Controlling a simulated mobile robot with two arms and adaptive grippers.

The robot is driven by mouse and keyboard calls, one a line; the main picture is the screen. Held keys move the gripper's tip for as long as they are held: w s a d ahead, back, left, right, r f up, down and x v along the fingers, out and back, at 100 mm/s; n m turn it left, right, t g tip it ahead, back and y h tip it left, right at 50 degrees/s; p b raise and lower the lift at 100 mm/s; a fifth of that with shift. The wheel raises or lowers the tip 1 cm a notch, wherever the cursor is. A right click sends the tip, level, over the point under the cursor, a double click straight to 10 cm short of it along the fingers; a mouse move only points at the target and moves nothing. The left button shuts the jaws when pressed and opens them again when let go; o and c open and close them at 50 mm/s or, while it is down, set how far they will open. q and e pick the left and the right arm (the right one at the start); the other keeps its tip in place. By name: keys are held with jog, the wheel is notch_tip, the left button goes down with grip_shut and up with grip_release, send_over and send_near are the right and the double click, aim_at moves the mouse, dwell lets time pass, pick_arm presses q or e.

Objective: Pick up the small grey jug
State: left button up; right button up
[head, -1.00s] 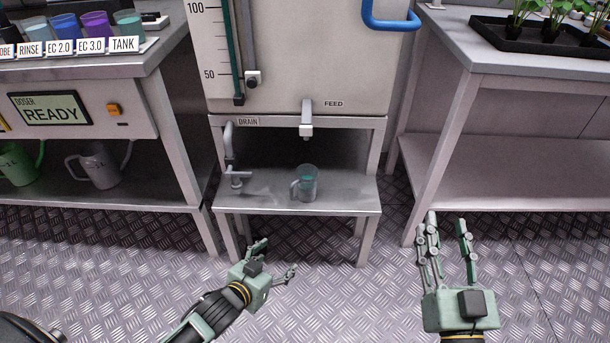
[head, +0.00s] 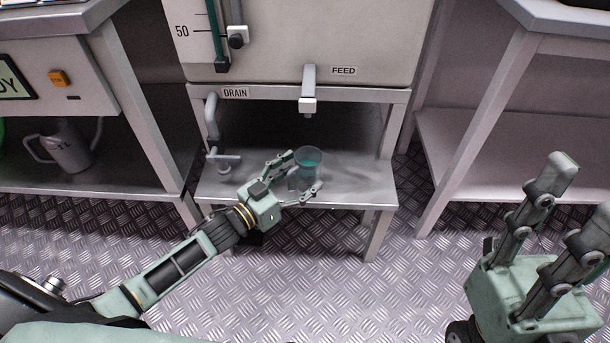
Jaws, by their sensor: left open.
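The small grey jug (head: 311,158) is see-through, with a teal tint inside. It stands upright on the low metal stand (head: 350,180), under the feed spout (head: 308,92). My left gripper (head: 304,172) is open at the jug's near left side. One finger reaches along its left side and the other passes in front of its lower part. I cannot tell whether they touch it. The jug's handle and lower body are mostly hidden by the fingers. My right gripper (head: 578,200) is open and empty, well to the right in the foreground.
A larger grey jug (head: 68,150) sits on the lower shelf at left. A bench with a lower shelf (head: 490,150) is at right. The stand is clear right of the jug.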

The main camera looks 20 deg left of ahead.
pick_arm(q)
jog(key=shift+b+x, duration=0.55)
jog(key=shift+x, duration=1.35)
jog(key=shift+a+f, duration=0.1)
jog(key=shift+c, duration=0.3)
jog(key=c, duration=1.3)
jog(key=shift+c, duration=1.2)
